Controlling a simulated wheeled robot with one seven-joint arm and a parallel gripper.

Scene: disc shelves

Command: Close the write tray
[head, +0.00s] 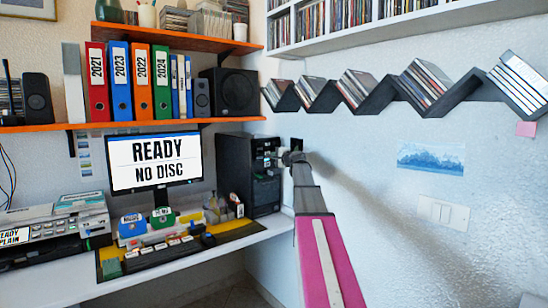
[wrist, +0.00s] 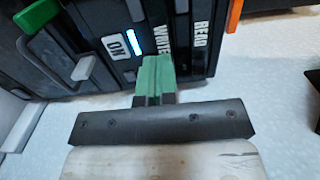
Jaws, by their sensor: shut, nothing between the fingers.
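The black disc tower (head: 235,165) stands on the desk at the right end, and my arm reaches to its front. In the wrist view the tower's front (wrist: 180,50) shows an ON label (wrist: 117,47), a lit strip, a WRITE label (wrist: 158,40) and a READ label (wrist: 200,34). My gripper (wrist: 155,75) is shut and empty, its green fingertips at the WRITE label and covering part of it. I cannot tell whether they touch the front. The write tray itself is not clearly seen; the fingers hide the face by its label.
A monitor (head: 154,160) reads READY, NO DISC. A green part (wrist: 38,14) and a grey tab (wrist: 85,68) stick out at left in the wrist view, an orange part (wrist: 235,14) at right. The wall is close on the tower's right.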

